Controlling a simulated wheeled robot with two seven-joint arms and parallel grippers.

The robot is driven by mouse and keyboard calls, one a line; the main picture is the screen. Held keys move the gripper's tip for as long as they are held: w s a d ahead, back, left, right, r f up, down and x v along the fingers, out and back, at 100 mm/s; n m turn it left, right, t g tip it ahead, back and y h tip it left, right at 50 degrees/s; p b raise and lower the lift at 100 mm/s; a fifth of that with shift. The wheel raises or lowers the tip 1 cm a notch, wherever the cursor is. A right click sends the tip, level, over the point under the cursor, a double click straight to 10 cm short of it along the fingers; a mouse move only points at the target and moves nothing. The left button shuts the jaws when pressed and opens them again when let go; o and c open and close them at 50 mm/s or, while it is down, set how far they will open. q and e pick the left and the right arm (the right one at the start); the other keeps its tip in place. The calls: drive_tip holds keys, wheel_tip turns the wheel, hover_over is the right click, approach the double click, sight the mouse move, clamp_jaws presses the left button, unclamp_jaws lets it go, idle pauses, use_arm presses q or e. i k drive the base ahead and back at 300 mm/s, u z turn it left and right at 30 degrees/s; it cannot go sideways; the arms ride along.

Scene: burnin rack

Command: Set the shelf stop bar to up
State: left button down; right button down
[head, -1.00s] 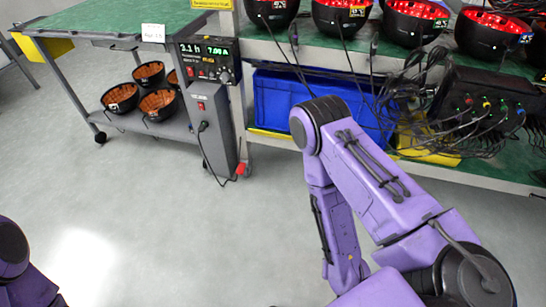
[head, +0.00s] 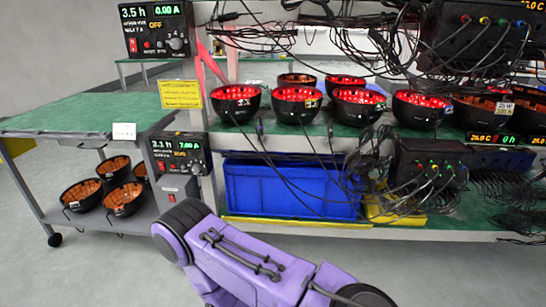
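I cannot tell for sure which part is the shelf stop bar. A yellow strip (head: 300,222) runs along the front edge of the low shelf, below the blue bin. A red bar (head: 207,62) leans beside the rack's left upright, above the upper green shelf. Neither gripper is in view. A purple link of my arm crosses the bottom of the head view, in front of the rack, and its hand is out of frame.
The rack's upper shelf (head: 330,140) holds several black bowls lit red. A blue bin (head: 290,188) and cabled boxes (head: 430,165) are below. A control box (head: 180,155) stands at the left upright. A green-topped cart (head: 70,120) with orange-lined bowls is at left.

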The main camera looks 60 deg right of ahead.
sight(228, 218)
drive_tip(key=z, duration=0.1)
drive_tip(key=i, duration=1)
drive_tip(key=z, duration=1.25)
drive_tip(key=i, duration=0.9)
drive_tip(key=z, duration=1)
